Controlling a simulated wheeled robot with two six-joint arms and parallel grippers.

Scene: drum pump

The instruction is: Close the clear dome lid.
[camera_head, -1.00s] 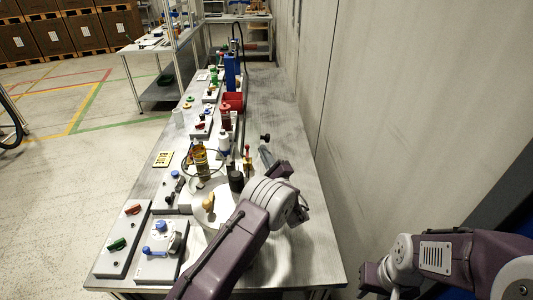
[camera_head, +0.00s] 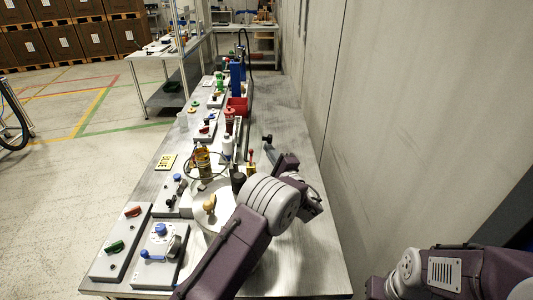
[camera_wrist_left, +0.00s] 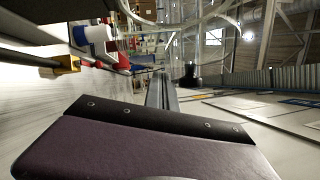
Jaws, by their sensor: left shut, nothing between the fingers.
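A pale round base (camera_head: 225,221) sits on the table with a tan knob-like piece (camera_head: 209,204) over it. A thin curved outline around the amber bottle (camera_head: 203,162) may be the clear dome's rim; its exact pose is hard to tell. In the left wrist view, clear curved edges (camera_wrist_left: 182,26) cross the top, apart from the fingers. My left gripper (camera_head: 269,149) is shut and empty, to the right of the base and bottle; its grey fingers (camera_wrist_left: 162,92) show in the wrist view. My left arm hides part of the base. My right gripper's fingers are out of view.
Control panels (camera_head: 160,254) stand at the near left. A black-topped item (camera_head: 267,138) stands just beyond my left fingers. A white bottle (camera_head: 227,148) and a red bin (camera_head: 237,104) stand farther back. The right strip of table beside the wall (camera_head: 410,130) is mostly clear.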

